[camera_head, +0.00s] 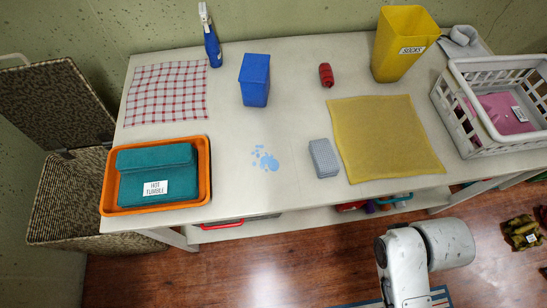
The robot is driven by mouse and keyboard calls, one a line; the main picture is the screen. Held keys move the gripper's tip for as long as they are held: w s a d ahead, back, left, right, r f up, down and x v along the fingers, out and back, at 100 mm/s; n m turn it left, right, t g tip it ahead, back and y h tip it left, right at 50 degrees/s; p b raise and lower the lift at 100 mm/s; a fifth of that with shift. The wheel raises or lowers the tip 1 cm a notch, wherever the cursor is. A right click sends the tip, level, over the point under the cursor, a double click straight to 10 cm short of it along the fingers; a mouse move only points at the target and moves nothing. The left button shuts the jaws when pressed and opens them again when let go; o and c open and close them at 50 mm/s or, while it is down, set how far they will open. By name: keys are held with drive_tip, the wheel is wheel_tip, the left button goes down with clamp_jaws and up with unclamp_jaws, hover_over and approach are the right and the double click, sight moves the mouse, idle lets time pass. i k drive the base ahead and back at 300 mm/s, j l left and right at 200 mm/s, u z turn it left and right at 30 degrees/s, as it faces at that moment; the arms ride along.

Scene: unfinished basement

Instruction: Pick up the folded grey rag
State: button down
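A small folded grey rag (324,158), light grey with a fine texture, lies on the white table (230,165), right of the table's middle and near the front edge. It sits just left of a flat yellow cloth, very close to it; I cannot tell whether they touch. Nothing covers the rag. Part of my arm shows at the bottom right, in front of the table and to the right of the rag. My gripper itself is not in view.
Blue spilled spots (266,160) lie left of the rag, and a yellow cloth (385,138) lies right. An orange tray (205,175) holds folded teal cloth. Farther back stand a blue box (255,80), red item (326,75) and yellow bin (402,45). A grey basket (490,142) is right.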

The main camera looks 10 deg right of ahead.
sight(326, 163)
drive_tip(key=u, duration=0.4)
drive_tip(key=i+l+u, duration=0.1)
drive_tip(key=l+u, duration=0.3)
drive_tip(key=i+l+u, duration=0.1)
drive_tip(key=l+u, duration=0.15)
drive_tip(key=u, duration=0.2)
drive_tip(key=l+u, duration=0.4)
drive_tip(key=l, duration=0.3)
